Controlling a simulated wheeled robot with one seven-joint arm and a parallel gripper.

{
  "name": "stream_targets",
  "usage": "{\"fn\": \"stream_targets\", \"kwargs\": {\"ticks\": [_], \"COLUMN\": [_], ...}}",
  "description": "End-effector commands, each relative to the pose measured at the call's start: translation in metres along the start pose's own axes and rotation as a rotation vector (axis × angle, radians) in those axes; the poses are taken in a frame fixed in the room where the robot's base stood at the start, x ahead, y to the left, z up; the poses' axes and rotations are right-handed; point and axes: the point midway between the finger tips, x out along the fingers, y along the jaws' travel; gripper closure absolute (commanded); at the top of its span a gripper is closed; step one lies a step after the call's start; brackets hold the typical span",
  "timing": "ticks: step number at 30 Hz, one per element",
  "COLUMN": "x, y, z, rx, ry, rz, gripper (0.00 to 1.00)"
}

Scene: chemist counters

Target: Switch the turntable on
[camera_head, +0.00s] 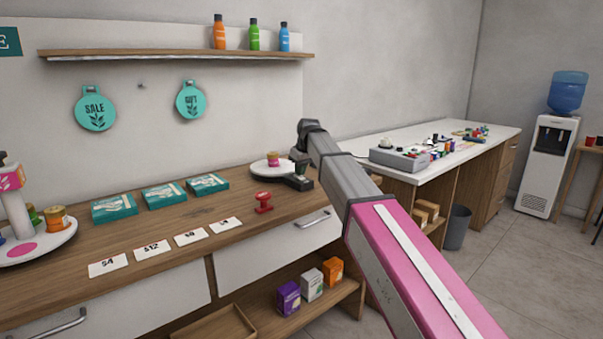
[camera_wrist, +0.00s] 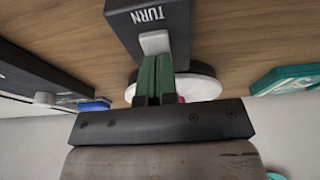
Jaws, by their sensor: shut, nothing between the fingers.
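The turntable (camera_head: 262,170) is a round white disc at the right end of the wooden counter, with a small pink and gold jar (camera_head: 273,159) on it. A dark box (camera_head: 301,184) sits beside it. In the wrist view the dark box (camera_wrist: 122,22) bears the word TURN and a pale grey switch (camera_wrist: 155,42). My gripper (camera_wrist: 156,58) has dark green fingers, shut with nothing between them. Their tips are right at the switch; I cannot tell whether they touch it. Part of the white disc (camera_wrist: 205,86) shows behind the fingers. In the head view my gripper (camera_head: 302,160) is over the box.
A red stamp-like object (camera_head: 263,202) stands left of the box. Teal boxes (camera_head: 164,194) and price cards (camera_head: 190,237) lie further left. A wall shelf (camera_head: 180,54) holds several bottles. A white counter (camera_head: 430,148) with a grey device (camera_head: 400,158) stands to the right.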

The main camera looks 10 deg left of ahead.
Motion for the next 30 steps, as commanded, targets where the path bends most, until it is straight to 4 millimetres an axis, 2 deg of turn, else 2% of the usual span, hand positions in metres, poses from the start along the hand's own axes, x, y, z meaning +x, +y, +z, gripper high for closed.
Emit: {"fn": "stream_targets", "kwargs": {"ticks": [10, 14, 20, 30], "x": [-0.001, -0.01, -0.044, -0.109], "y": [0.0, 0.001, 0.004, 0.004], "z": [-0.001, -0.004, -0.016, -0.003], "rx": [0.0, 0.001, 0.003, 0.004], "ry": [0.0, 0.002, 0.003, 0.001], "rz": [0.0, 0.001, 0.003, 0.002], "gripper": [1.0, 1.0, 1.0, 1.0]}}
